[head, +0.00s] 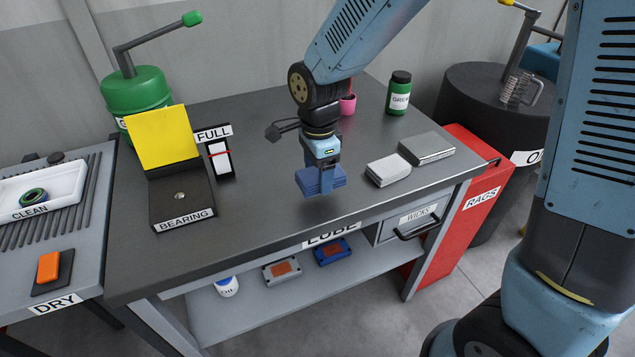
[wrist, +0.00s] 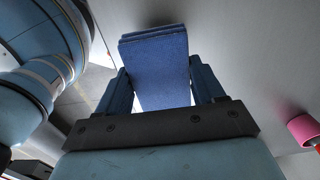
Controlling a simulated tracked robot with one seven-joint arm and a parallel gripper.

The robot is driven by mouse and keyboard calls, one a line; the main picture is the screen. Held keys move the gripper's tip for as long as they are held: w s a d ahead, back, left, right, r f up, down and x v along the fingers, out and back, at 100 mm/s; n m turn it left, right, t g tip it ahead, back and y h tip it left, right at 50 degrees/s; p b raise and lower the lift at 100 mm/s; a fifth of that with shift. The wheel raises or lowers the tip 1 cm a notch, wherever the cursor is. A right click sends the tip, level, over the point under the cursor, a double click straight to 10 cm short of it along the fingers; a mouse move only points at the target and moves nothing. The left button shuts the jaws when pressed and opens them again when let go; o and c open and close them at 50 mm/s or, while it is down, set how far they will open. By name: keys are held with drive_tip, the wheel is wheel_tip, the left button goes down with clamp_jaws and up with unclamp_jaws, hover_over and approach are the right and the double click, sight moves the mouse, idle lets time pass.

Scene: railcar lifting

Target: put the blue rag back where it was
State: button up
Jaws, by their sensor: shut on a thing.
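The blue rag (head: 311,182), a folded stack of cloth, is held in my gripper (head: 325,182) above the dark table top in the head view. In the wrist view the rag (wrist: 160,65) stands between the two fingers of my gripper (wrist: 160,88), which are shut on it. A faint shadow lies below it, and it seems a little above the table. A white folded rag (head: 388,169) and a grey block or folded piece (head: 427,148) lie on the table to the right of my gripper.
A bearing stand (head: 182,205) with a yellow panel and a FULL gauge (head: 219,160) stand to the left. A pink cup (head: 348,104) and green grease jar (head: 399,95) stand behind. A red RAGS bin (head: 470,205) adjoins the table's right end. The front middle of the table is clear.

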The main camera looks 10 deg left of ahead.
drive_tip(key=shift+w+a+f, duration=0.15)
drive_tip(key=shift+w+f, duration=0.35)
drive_tip(key=shift+f, duration=0.35)
wheel_tip(320, 180, down, 3)
drive_tip(key=shift+r, duration=0.15)
drive_tip(key=o, duration=1.2)
